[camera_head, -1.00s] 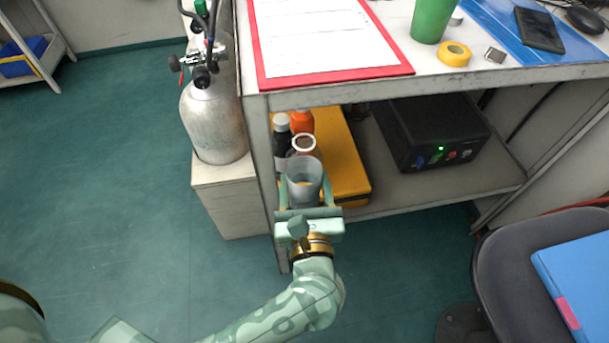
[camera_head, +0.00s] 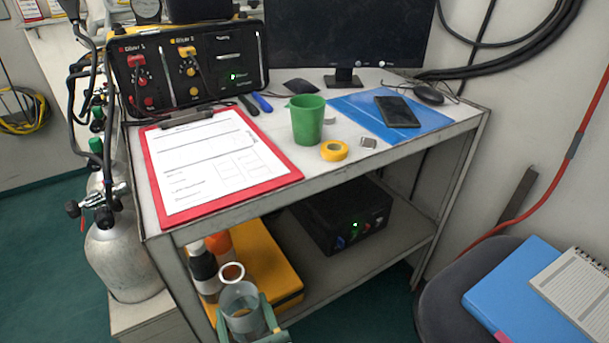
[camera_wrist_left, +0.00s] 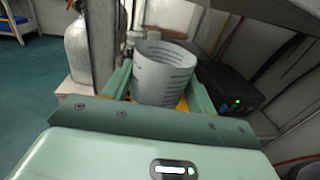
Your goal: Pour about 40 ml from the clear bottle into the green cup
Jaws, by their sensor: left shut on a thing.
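The green cup (camera_head: 308,121) stands upright on the table top, behind the yellow tape roll. My left gripper (camera_head: 245,320) is at the bottom edge of the head view, in front of the lower shelf, shut on a clear open-topped container that I take to be the clear bottle (camera_head: 240,298). In the left wrist view the clear bottle (camera_wrist_left: 163,72) stands nearly upright between the fingers and carries rows of dark marks. I cannot tell how much liquid it holds. My right gripper is out of view.
A red clipboard (camera_head: 286,180), yellow tape (camera_head: 334,151) and blue folder (camera_head: 432,119) lie on the table. The lower shelf has a dark bottle (camera_head: 203,270), an orange bottle (camera_head: 219,243), a white-rimmed jar (camera_head: 231,271), a yellow case (camera_head: 275,262) and a black box (camera_head: 340,215).

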